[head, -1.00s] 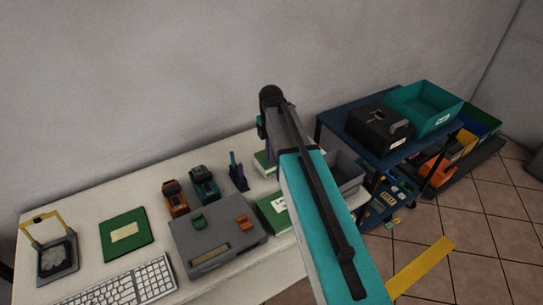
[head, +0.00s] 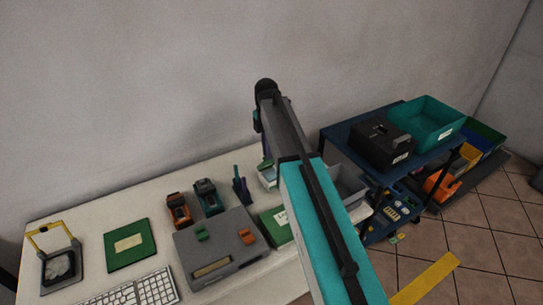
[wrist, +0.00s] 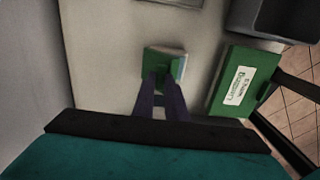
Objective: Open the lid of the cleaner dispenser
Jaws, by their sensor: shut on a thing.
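A small green and white box (wrist: 180,64), which I take to be the cleaner dispenser, sits on the pale table in the wrist view. In the head view its edge (head: 267,180) shows just left of my arm. My gripper (wrist: 164,82) points at it with two purple fingers, their tips at its near left part. The fingers are shut on its green part; whether that is the lid alone I cannot tell. A pale blue-white face shows on the box's right side. My arm hides much of the box in the head view.
A labelled green box (wrist: 232,82) lies close to the right, beside a grey bin (head: 346,185). A blue cart (head: 345,132) stands beyond the table's right end.

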